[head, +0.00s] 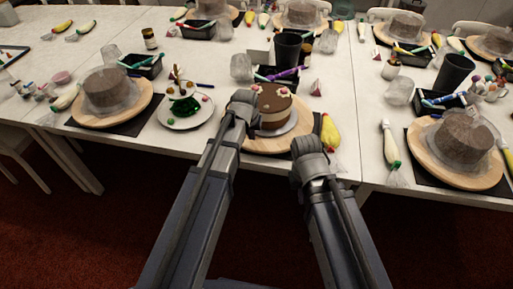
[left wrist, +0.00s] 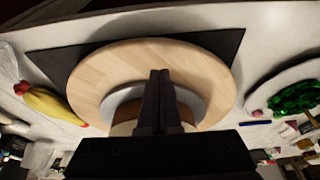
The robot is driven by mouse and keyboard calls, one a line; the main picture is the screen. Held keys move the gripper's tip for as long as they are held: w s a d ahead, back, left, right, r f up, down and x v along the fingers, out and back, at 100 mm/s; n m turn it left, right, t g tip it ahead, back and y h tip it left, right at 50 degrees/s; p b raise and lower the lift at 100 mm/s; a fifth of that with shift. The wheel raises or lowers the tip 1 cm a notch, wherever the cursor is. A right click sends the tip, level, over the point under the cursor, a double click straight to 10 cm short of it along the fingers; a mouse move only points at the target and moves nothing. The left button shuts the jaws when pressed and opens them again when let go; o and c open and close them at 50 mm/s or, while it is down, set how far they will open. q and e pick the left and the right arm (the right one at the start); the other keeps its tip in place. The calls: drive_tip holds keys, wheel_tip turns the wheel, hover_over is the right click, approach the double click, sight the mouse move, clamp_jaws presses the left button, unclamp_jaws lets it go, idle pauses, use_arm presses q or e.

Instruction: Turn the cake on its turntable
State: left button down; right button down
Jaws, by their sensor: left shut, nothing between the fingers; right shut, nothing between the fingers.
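The brown and cream cake (head: 273,108), with pink and white toppings, stands on a pale round board at the middle of the table. Under it is the wooden turntable (head: 264,146). In the left wrist view the turntable (left wrist: 100,75) shows wide, with the cake (left wrist: 125,128) mostly hidden behind my gripper. My left gripper (left wrist: 160,73) is shut and empty, its fingers over the board and turntable. In the head view my left gripper (head: 243,101) is at the cake's left side; contact cannot be told. My right gripper (head: 307,147) is shut and empty at the turntable's front right.
A plate with a green decoration (head: 186,108) stands left of the turntable. A yellow piping bag (head: 330,132) lies close on the right. A black cup (head: 287,50) and a black tray (head: 276,73) stand behind. Other turntables (head: 138,103) with covered cakes stand around.

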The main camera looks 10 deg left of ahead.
sight(257, 145)
use_arm(q)
drive_tip(key=shift+w+a, duration=0.1)
drive_tip(key=shift+a, duration=0.25)
drive_tip(key=shift+f, duration=0.1)
drive_tip(key=shift+f+b, duration=1.35)
drive_tip(key=shift+b, duration=0.15)
drive_tip(key=shift+r, duration=0.1)
drive_tip(key=shift+d, duration=0.1)
drive_tip(key=shift+s+d, duration=0.2)
drive_tip(key=shift+d, duration=0.9)
drive_tip(key=shift+d, duration=0.1)
